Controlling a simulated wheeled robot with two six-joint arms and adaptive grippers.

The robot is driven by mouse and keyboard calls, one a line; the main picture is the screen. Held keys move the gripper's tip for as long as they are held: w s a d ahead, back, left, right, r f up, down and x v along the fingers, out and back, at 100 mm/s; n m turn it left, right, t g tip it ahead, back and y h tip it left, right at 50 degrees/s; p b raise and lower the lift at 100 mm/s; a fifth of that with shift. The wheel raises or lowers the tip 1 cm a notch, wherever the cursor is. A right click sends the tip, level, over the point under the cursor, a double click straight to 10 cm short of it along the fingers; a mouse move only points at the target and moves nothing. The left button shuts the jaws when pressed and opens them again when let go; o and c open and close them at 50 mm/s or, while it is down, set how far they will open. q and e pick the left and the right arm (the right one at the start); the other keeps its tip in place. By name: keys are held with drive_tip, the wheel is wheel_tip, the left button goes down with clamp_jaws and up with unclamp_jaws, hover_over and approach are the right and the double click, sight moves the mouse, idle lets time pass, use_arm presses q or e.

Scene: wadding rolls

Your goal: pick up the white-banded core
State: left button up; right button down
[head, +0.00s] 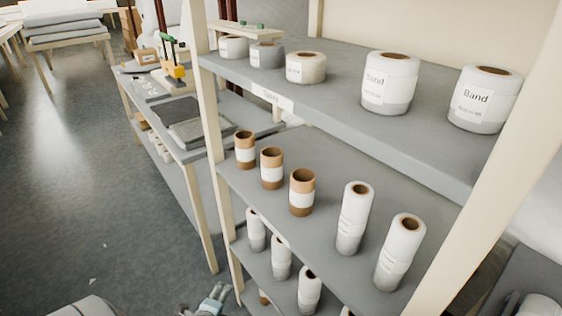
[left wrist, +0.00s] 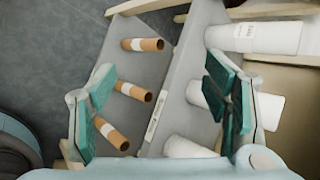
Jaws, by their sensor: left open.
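Brown cores with white bands stand upright in a row on the middle shelf in the head view: a far one (head: 245,150), a middle one (head: 272,168) and a near one (head: 302,192). The left wrist view shows three of these cores, (left wrist: 142,44), (left wrist: 133,91) and (left wrist: 111,132), beyond the fingers. I cannot tell which one is meant. My left gripper (left wrist: 160,80) is open, with teal pads spread wide and nothing between them. It also shows at the bottom edge of the head view (head: 214,297), in front of and below the shelves. My right gripper is not in view.
Tall white rolls (head: 355,218) share the middle shelf, right of the cores. The upper shelf (head: 335,80) holds wide rolls (head: 390,83) and overhangs the cores. Smaller white rolls (head: 281,257) stand below. A pale post (head: 218,180) rises left of the cores. A side table (head: 200,153) stands beyond.

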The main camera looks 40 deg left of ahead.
sight(268, 173)
use_arm(q)
drive_tip(key=w+d+r+m+t+p, duration=0.1)
drive_tip(key=w+r+m+t, duration=0.35)
drive_tip(key=r, duration=0.65)
drive_tip(key=w+d+r+m+t, duration=0.1)
drive_tip(key=w+r+m+t, duration=0.1)
drive_tip(key=w+r+m, duration=0.55)
drive_tip(key=w+d+r+m+t+p, duration=0.1)
drive_tip(key=w+r+m+t, duration=0.15)
drive_tip(key=r+m, duration=0.85)
drive_tip(key=w+a+r+n, duration=0.1)
drive_tip(key=w, duration=0.3)
drive_tip(key=w+r+n+p, duration=0.1)
drive_tip(key=w, duration=0.3)
drive_tip(key=w+a+r+n, duration=0.1)
drive_tip(key=w+r+n, duration=0.1)
drive_tip(key=w, duration=0.2)
drive_tip(key=shift+a+r+t+h, duration=0.1)
drive_tip(key=shift+a+t+h, duration=0.2)
drive_tip(key=shift+t+h, duration=0.1)
drive_tip(key=shift+w+a, duration=0.1)
drive_tip(key=shift+w, duration=0.1)
drive_tip(key=c, duration=1.3)
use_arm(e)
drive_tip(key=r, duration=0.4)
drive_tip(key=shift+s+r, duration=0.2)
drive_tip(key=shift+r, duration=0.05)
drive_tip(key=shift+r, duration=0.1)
